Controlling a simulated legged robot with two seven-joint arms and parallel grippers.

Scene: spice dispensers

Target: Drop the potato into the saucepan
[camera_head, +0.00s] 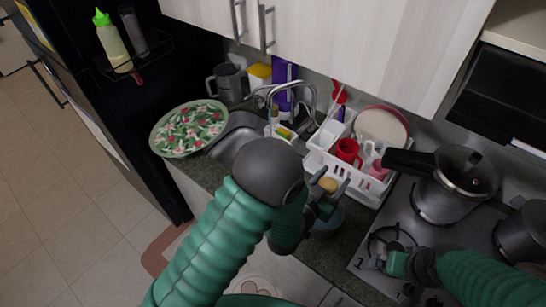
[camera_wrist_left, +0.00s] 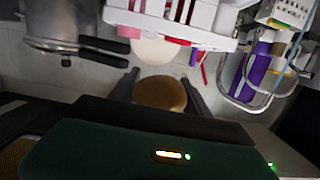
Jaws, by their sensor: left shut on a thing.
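A tan potato (camera_head: 328,185) sits between the fingers of my left gripper (camera_head: 329,186), which is shut on it above the counter in front of the dish rack. In the left wrist view the potato (camera_wrist_left: 160,94) shows between the two dark fingers.
A white dish rack (camera_head: 345,178) with red cups and a plate stands behind my left gripper. A second dark pot (camera_head: 526,235) is at the right. Cabinets (camera_head: 330,40) hang above.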

